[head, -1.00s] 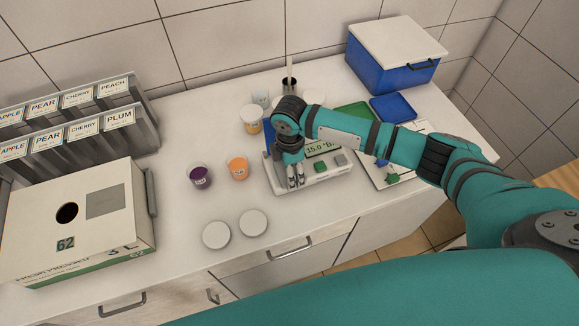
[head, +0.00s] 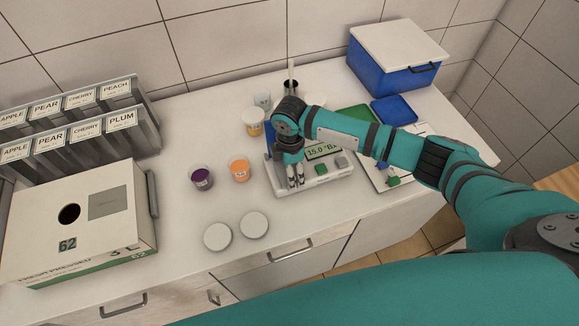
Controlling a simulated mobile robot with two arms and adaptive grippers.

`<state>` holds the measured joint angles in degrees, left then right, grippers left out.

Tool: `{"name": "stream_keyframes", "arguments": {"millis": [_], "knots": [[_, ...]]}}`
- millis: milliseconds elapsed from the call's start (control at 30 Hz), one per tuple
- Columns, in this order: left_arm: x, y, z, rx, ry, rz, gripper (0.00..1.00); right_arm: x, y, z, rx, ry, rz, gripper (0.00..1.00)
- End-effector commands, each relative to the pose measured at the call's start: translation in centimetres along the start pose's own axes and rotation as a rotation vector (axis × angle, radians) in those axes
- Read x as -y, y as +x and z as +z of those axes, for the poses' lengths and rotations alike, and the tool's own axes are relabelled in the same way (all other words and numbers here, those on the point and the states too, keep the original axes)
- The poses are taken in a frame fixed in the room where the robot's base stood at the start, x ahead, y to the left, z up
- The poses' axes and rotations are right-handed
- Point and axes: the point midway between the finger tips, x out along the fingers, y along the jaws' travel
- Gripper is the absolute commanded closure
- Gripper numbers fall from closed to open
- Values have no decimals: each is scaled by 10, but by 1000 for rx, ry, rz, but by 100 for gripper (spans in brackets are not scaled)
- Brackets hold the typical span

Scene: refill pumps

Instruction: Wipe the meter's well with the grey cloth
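The meter (head: 318,170) is a white device on the counter with a lit display (head: 322,151) reading about 15.0. It has a green button and a grey button on its front. My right gripper (head: 296,183) points down over the meter's left part, and its fingertips are close together. The well is hidden behind the gripper and wrist. I cannot make out the grey cloth, so I cannot tell whether it is between the fingers. My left gripper is not in view.
A purple cup (head: 201,178) and an orange cup (head: 239,170) stand left of the meter. Two white round lids (head: 217,237) lie in front. Behind are a cup (head: 254,121), a dark pot (head: 290,84) and a blue cooler (head: 392,66). A carton (head: 125,225) stands left.

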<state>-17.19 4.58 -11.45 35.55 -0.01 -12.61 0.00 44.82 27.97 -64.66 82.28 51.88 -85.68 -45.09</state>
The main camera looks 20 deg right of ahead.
Motion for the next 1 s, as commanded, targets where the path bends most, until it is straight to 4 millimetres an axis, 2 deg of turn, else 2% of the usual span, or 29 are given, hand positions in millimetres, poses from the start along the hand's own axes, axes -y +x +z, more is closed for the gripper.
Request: {"name": "stream_keyframes", "arguments": {"millis": [333,867,1000], "knots": [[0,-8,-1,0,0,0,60,8,0,0,1,0,-2,54],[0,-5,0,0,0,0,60,-4,1,0,1,0,-1,54],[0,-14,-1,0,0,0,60,-5,-8,0,0,0,-1,54]]}}
